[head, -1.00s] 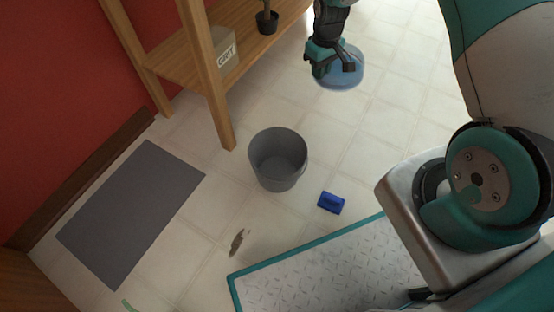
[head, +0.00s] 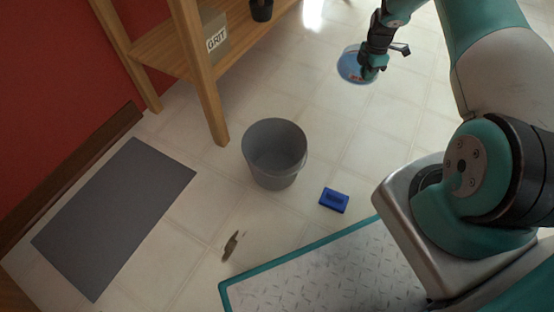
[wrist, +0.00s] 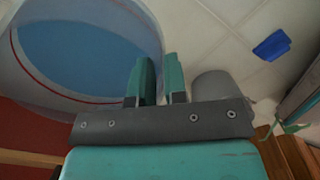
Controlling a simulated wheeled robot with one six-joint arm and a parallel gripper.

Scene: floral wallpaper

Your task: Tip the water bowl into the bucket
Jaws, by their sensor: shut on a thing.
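The water bowl (head: 349,66) is a clear bluish bowl, held up to the right of the shelf in the head view. My gripper (head: 372,72) is shut on its rim. In the wrist view the bowl (wrist: 90,52) fills the upper left with blue water inside, and the green fingers of my gripper (wrist: 158,80) are at its wall. The grey bucket (head: 274,153) stands upright on the floor, nearer than the bowl and to its lower left. It also shows in the wrist view (wrist: 212,86), partly hidden behind my gripper. Its visible inside looks empty.
A blue block-like object (head: 334,200) lies right of the bucket. A wooden shelf (head: 205,80) with a GRIT box (head: 214,40) and a dark pot (head: 261,10) stands behind. A grey mat (head: 115,215) lies left; a brown smear (head: 232,246) marks the floor.

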